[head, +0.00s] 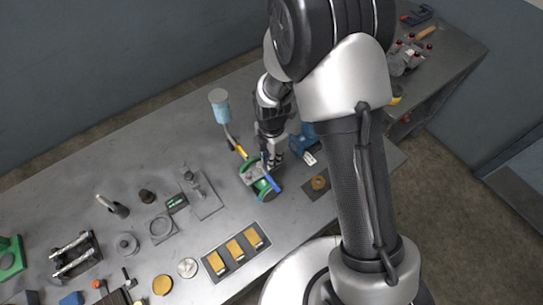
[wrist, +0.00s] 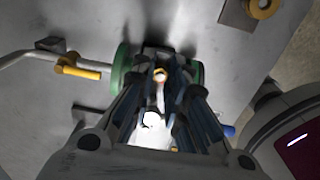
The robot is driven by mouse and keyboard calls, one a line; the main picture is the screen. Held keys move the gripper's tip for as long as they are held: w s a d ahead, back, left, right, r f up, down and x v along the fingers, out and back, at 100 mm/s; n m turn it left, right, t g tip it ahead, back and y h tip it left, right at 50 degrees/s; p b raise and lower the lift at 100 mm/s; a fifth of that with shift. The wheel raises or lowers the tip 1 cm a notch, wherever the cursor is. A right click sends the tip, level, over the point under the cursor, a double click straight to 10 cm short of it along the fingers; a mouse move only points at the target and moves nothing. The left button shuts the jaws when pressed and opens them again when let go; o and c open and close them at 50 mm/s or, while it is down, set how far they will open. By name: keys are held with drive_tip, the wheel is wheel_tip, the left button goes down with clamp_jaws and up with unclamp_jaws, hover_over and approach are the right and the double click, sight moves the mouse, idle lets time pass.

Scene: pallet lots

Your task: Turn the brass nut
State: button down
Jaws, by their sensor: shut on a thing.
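The brass nut (wrist: 159,74) shows as a small brass-coloured ring between my fingertips in the wrist view. It sits at the middle of a green-ended fitting (wrist: 120,66), which also stands on the bench in the head view (head: 263,187). My gripper (wrist: 160,88) is shut on the nut, with its fingers on both sides. In the head view my gripper (head: 271,160) points down at the fitting and hides the nut. The fingers cover much of the fitting's middle, and a bright glare lies between them.
A brass ring on a dark plate (head: 318,183) lies to the right. A blue tool (head: 303,140) is behind. A tray with yellow blocks (head: 236,250) lies in front.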

drive_tip(key=shift+m+b, duration=0.45)
drive_tip(key=shift+m, duration=2.65)
drive_tip(key=c, duration=1.6)
unclamp_jaws()
wheel_tip(320, 180, up, 12)
drive_tip(key=shift+r, duration=0.1)
